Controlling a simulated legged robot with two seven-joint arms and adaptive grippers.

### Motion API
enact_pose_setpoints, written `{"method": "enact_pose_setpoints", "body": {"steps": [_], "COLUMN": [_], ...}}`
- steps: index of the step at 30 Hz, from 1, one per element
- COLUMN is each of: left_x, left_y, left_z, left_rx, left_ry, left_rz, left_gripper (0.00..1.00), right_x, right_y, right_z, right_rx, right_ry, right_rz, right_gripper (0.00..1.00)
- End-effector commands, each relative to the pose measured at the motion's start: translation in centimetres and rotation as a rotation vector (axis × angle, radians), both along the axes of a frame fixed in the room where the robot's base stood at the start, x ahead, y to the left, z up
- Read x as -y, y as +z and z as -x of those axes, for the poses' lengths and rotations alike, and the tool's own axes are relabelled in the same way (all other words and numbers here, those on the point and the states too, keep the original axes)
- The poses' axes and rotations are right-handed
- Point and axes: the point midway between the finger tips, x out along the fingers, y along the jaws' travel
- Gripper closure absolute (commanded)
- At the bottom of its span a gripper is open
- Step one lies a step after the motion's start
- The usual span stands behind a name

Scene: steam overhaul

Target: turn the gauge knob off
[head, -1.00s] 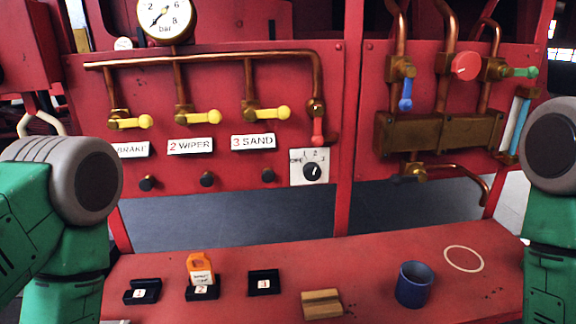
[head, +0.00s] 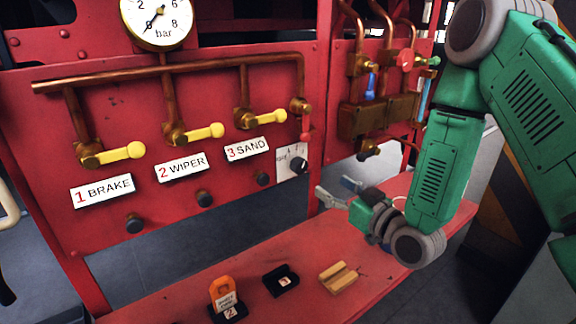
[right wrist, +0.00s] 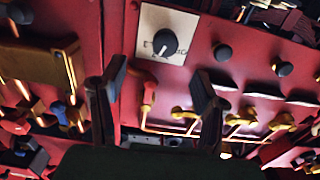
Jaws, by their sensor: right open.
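The gauge knob (head: 299,165) is a round black knob on a white marked plate (head: 283,158), right of the third valve. It also shows in the right wrist view (right wrist: 164,42), where the picture is upside down and a white pointer mark points down towards the printed labels. I cannot read which label it meets. My right gripper (head: 338,190) is open and empty, below and right of the knob, apart from it. Its two dark fingers (right wrist: 158,92) stand apart in the right wrist view, with the knob beyond and between them. My left gripper is out of view.
Yellow valve levers (head: 122,152) sit above the signs BRAKE, WIPER and SAND, with small black knobs (head: 204,199) below. A red-handled lever (head: 305,130) hangs just above the plate. The pressure gauge (head: 157,20) is above. The red shelf (head: 235,268) holds small holders and a wooden block (head: 338,278).

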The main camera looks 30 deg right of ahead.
Motion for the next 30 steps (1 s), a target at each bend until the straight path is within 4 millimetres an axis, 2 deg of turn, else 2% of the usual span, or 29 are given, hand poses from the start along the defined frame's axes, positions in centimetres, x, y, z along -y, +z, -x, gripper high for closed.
{"method": "enact_pose_setpoints", "body": {"steps": [9, 15, 21, 30], "left_x": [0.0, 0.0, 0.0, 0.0], "left_y": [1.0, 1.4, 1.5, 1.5], "left_z": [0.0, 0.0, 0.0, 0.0], "left_rx": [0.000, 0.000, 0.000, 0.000], "left_ry": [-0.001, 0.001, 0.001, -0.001], "left_rz": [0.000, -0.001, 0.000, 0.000], "left_gripper": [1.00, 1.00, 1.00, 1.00], "right_x": [-2.7, -2.9, -2.2, -2.3], "right_y": [0.9, 0.8, 0.4, 0.5], "right_z": [-6.9, -10.1, -11.6, -11.6], "right_rx": [0.001, 0.000, 0.000, -0.001], "right_ry": [0.003, 0.003, 0.005, 0.002], "right_rz": [0.019, 0.018, 0.009, 0.011], "right_gripper": [0.44, 0.44, 0.44, 0.45]}}
